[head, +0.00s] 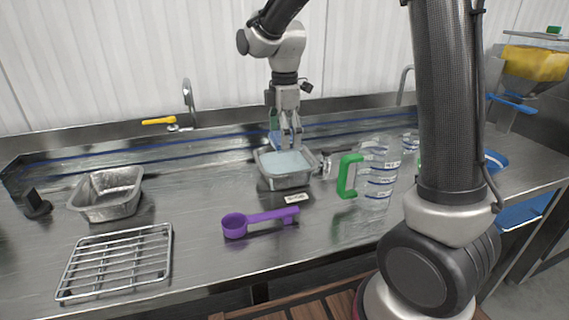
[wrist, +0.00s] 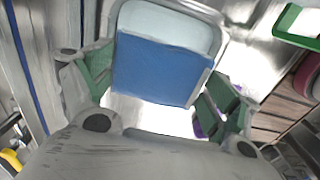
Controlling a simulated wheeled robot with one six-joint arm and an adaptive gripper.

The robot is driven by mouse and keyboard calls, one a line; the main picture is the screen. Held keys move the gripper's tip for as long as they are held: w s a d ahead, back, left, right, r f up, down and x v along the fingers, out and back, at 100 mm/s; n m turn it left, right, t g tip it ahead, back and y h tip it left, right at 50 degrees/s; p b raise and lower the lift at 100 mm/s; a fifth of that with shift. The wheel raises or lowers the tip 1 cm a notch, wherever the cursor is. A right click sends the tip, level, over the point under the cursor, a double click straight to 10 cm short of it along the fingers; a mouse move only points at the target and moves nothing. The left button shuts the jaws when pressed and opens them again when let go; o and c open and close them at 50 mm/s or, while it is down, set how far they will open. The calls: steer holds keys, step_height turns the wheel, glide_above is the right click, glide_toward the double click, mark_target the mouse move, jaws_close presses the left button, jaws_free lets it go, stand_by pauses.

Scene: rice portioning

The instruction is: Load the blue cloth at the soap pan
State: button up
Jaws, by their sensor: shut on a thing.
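My gripper (head: 289,142) is shut on the blue cloth (wrist: 160,68), which spans the space between the green-padded fingers in the wrist view. In the head view only a small blue part of the cloth (head: 275,138) shows beside the fingers. The soap pan (head: 288,181) is a metal pan holding pale blue liquid, and my gripper is right above its back part. In the wrist view the pan (wrist: 218,18) lies beyond the cloth, with its rim and liquid showing. I cannot tell whether the cloth touches the liquid.
A clear jug with a green handle (head: 349,176) stands right of the pan. A purple scoop (head: 260,220) lies in front, near a small label (head: 295,198). An empty metal pan (head: 108,194) and a wire rack (head: 117,262) are at left. A faucet (head: 188,103) stands behind.

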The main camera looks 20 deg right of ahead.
stand_by(0.3)
steer(key=shift+r, duration=2)
